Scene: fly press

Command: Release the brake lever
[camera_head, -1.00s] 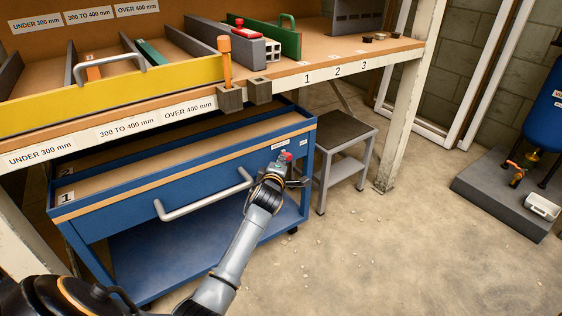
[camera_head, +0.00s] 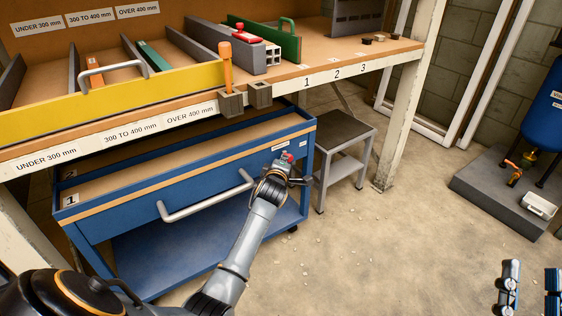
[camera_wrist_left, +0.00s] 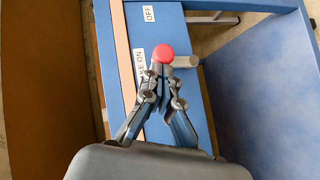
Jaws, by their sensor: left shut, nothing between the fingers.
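The brake lever has a red ball knob (camera_head: 288,156) and a grey rod, on the end face of the blue trolley (camera_head: 130,210). In the left wrist view the red knob (camera_wrist_left: 163,53) stands beside the "ON" label (camera_wrist_left: 139,62), and the "OFF" label (camera_wrist_left: 149,13) is further up. My left gripper (camera_head: 286,167) is shut and empty, its fingertips (camera_wrist_left: 161,68) right at the knob; I cannot tell whether they touch it. My right gripper (camera_head: 530,275) shows at the lower right corner, its two fingers apart with nothing visible between them.
The trolley's handle (camera_head: 205,200) sticks out left of my left gripper. A small grey step stool (camera_head: 345,135) stands close on the right. The workbench edge (camera_head: 305,83) overhangs the trolley.

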